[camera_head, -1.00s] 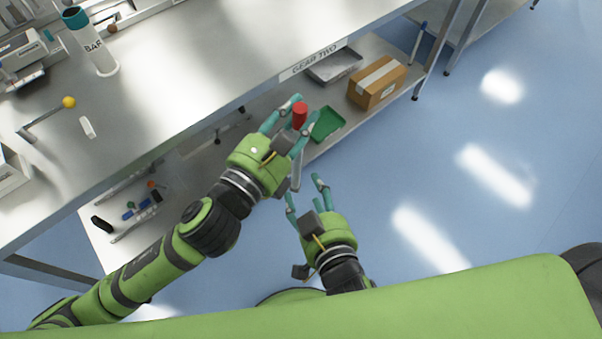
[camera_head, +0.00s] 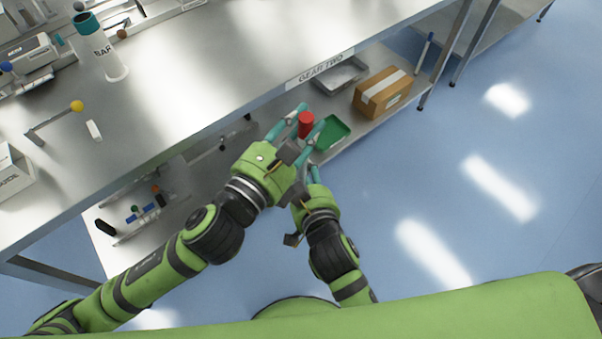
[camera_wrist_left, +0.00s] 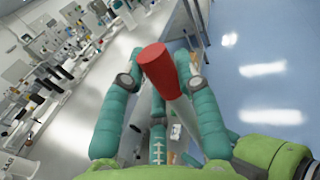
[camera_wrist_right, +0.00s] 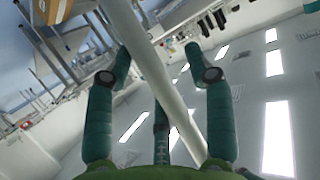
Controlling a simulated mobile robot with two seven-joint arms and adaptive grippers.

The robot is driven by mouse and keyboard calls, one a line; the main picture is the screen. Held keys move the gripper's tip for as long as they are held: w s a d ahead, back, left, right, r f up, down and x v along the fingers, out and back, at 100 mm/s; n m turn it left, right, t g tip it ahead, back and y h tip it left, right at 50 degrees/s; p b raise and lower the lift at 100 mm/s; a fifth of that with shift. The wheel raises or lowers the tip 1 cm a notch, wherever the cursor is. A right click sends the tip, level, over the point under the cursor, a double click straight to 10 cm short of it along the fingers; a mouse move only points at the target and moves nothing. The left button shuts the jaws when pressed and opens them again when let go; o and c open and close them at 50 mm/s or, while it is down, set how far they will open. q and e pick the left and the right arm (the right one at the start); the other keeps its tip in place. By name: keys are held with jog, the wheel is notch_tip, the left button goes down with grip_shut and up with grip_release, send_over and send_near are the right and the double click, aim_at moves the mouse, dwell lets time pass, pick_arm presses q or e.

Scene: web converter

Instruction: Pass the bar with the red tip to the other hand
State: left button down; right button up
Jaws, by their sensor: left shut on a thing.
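The bar's red tip (camera_head: 306,127) stands up between the fingers of my left gripper (camera_head: 311,115), which is shut on the bar just below the tip. In the left wrist view, the red tip (camera_wrist_left: 160,65) points up toward the camera, and the pale bar (camera_wrist_left: 187,115) runs down from it. My right gripper (camera_head: 307,170) is just below the left one, partly hidden behind it. In the right wrist view, the pale bar (camera_wrist_right: 148,62) passes between the spread right fingers, with gaps visible on both sides.
The steel workbench (camera_head: 190,90) fills the left, with a white BAR container (camera_head: 103,52) on top. The lower shelf holds a cardboard box (camera_head: 383,92), a green tray (camera_head: 333,132) and a metal tray (camera_head: 340,76). Blue floor (camera_head: 440,180) lies open at right.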

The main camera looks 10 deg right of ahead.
jog(key=shift+a, duration=0.1)
grip_shut()
pick_arm(q)
jog(key=c, duration=0.8)
grip_release()
jog(key=shift+c, duration=0.2)
